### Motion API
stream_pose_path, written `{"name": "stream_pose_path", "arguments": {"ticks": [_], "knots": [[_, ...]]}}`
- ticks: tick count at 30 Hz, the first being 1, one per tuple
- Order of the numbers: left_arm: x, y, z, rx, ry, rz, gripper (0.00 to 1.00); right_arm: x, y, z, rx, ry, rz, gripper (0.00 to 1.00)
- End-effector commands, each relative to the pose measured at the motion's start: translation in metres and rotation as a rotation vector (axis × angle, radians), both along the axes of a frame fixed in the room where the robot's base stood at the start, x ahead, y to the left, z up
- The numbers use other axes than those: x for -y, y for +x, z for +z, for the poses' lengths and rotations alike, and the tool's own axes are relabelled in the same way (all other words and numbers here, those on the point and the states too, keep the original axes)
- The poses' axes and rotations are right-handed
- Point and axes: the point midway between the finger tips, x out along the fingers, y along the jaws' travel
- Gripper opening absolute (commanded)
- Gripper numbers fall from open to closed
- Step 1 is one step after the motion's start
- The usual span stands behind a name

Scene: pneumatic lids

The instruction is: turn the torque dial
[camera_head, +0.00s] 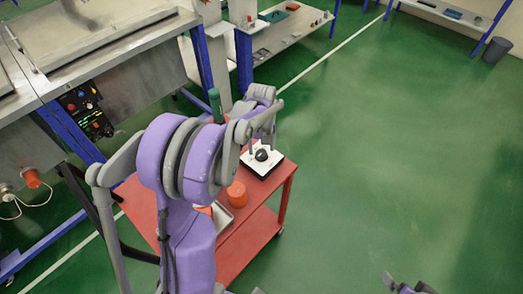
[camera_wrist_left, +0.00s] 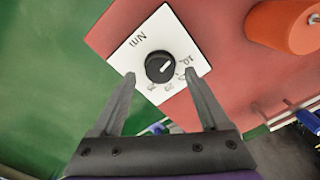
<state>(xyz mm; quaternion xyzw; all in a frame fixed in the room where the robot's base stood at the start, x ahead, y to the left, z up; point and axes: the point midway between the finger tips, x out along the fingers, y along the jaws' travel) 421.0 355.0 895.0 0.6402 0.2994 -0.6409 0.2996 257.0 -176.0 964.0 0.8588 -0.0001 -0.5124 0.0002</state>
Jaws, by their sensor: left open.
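The torque dial (camera_head: 261,155) is a round black knob with a white pointer mark on a white square plate (camera_head: 270,168), lying on the red cart top. In the left wrist view the knob (camera_wrist_left: 160,66) is near the middle of the plate (camera_wrist_left: 130,53), which carries "Nm" and several numbers, "10" among them. My left gripper (camera_wrist_left: 159,75) is open, its fingertips on either side of the knob's near part, apart from each other.
The red cart (camera_head: 252,233) also bears an orange cylinder (camera_head: 237,193) and a metal tray (camera_head: 222,217), partly hidden by my left arm. A steel workbench (camera_head: 105,35) with a control panel (camera_head: 86,110) stands left. Green floor is clear to the right.

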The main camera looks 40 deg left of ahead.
Motion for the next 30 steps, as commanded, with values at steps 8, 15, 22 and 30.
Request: {"name": "stream_pose_path", "arguments": {"ticks": [8, 15, 22, 30], "knots": [[0.0, 0.0, -0.021, 0.0, 0.0, 0.0, 0.78, 0.0, -0.001, -0.001, -0.001, 0.0, 0.0, 1.0], [0.0, 0.0, -0.021, 0.0, 0.0, 0.0, 0.78, 0.0, -0.001, -0.001, -0.001, 0.0, 0.0, 1.0], [0.0, 0.0, -0.021, 0.0, 0.0, 0.0, 0.37, 0.0, -0.001, -0.001, -0.001, 0.0, 0.0, 1.0], [0.0, 0.0, -0.021, 0.0, 0.0, 0.0, 0.0, 0.0, -0.001, -0.001, -0.001, 0.0, 0.0, 1.0]]}}
